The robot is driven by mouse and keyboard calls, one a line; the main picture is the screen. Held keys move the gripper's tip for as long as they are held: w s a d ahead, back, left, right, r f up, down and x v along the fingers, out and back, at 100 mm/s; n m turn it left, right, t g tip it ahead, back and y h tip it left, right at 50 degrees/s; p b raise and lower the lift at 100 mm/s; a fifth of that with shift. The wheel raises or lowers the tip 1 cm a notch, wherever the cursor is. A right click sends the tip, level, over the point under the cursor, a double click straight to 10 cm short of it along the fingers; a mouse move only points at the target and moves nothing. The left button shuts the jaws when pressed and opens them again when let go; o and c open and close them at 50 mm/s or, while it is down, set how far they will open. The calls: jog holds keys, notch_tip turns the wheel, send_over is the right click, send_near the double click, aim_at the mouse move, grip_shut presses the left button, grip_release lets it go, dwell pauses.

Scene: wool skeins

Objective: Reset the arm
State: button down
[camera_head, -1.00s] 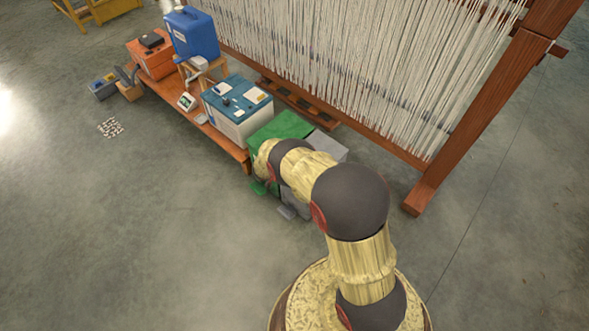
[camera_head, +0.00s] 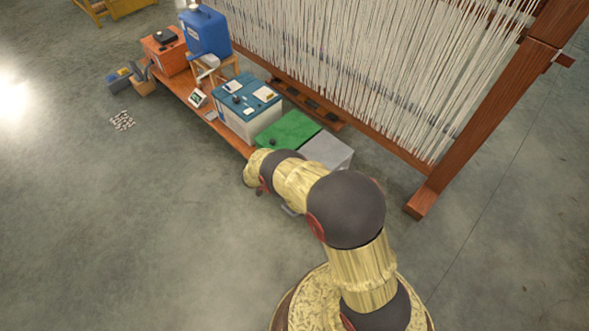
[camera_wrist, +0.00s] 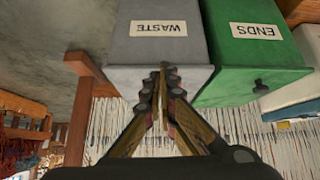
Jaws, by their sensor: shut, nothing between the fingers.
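My gripper (camera_wrist: 161,78) shows in the wrist view with its fingertips together and nothing between them. In that view its tips appear over the lower edge of the grey bin labelled WASTE (camera_wrist: 178,58); I cannot tell whether they touch it. In the head view my arm bends over to the left and hides the gripper.
The green bin labelled ENDS (camera_wrist: 272,68) stands beside the grey one; the head view shows the grey bin (camera_head: 328,150) and green bin (camera_head: 287,133) by the bench. A large loom (camera_head: 480,125) stands behind. The floor (camera_head: 110,230) at left is open.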

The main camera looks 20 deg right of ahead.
jog(key=shift+s+a+f, duration=0.2)
jog(key=shift+s+a, duration=0.05)
jog(key=shift+a, duration=0.4)
jog(key=s+r+n+g, duration=0.2)
jog(key=s+n+g, duration=0.2)
jog(key=s+n, duration=0.6)
jog(key=s+a+r+n+y+p, duration=0.1)
jog(key=s+a+r, duration=0.15)
jog(key=r, duration=0.85)
jog(key=s+a+r+n+y, duration=0.1)
jog(key=s+r+n+y, duration=0.15)
jog(key=r, duration=0.85)
jog(key=s+a+r+n+y+p, duration=0.1)
jog(key=s+a+r, duration=0.15)
jog(key=r, duration=0.85)
jog(key=s+r+t+y+p, duration=0.1)
jog(key=s+r+t, duration=0.1)
jog(key=s+r, duration=0.3)
jog(key=s+a+r+t+y+p, duration=0.1)
jog(key=s+r, duration=0.5)
jog(key=r, duration=0.8)
jog(key=s+a+r+m+t+y+p, duration=0.1)
jog(key=s+r+t, duration=0.2)
jog(key=s+r, duration=0.3)
notch_tip(320, 180, up, 4)
jog(key=shift+a+r+t, duration=0.15)
jog(key=shift+r+t, duration=0.1)
jog(key=shift+t, duration=0.05)
